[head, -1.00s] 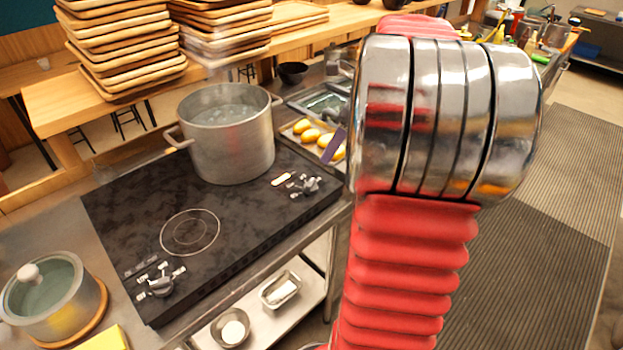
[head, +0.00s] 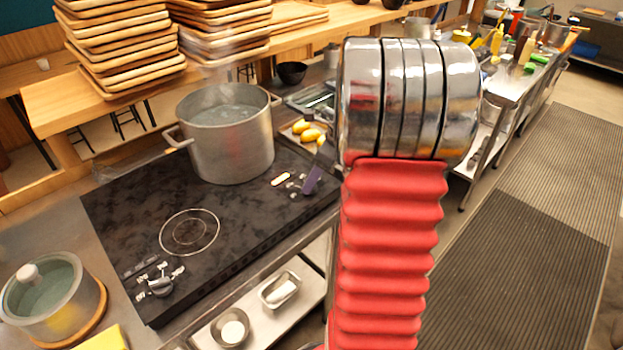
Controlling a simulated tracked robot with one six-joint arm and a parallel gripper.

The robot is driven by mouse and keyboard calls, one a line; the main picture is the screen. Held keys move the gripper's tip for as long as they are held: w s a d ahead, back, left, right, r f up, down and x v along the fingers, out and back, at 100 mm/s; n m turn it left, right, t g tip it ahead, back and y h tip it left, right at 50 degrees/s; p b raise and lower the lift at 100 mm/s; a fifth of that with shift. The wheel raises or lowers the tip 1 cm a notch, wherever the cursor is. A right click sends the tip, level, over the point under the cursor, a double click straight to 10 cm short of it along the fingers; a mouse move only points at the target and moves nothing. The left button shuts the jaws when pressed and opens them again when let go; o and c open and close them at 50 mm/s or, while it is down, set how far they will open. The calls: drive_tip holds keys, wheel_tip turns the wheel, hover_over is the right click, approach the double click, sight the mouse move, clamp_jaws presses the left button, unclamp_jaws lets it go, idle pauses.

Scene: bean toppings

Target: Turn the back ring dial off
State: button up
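The black cooktop (head: 120,210) has two silver dials on its front side. The back ring dial (head: 294,184) is at the right end, below the large steaming pot (head: 228,150) that stands on the back ring. A pale bright strip (head: 281,179) lies beside this dial. The front dial (head: 160,281) is at the lower left, near the empty front ring (head: 190,233). Contact cannot be told. My arm hides the rest of the gripper, so its opening is unclear.
A lidded pot (head: 55,300) stands on a wooden board at the lower left. Yellow food pieces (head: 308,132) lie behind my gripper. Stacked wooden trays (head: 120,50) stand at the back. A shelf below the cooktop holds metal containers (head: 280,289).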

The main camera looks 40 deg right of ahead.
drive_tip(key=shift+w+a+f, duration=0.1)
drive_tip(key=shift+f, duration=0.15)
drive_tip(key=shift+c, duration=0.6)
drive_tip(key=c, duration=0.9)
drive_tip(key=shift+a, duration=0.35)
drive_tip(key=shift+c, duration=0.2)
drive_tip(key=shift+d, duration=0.3)
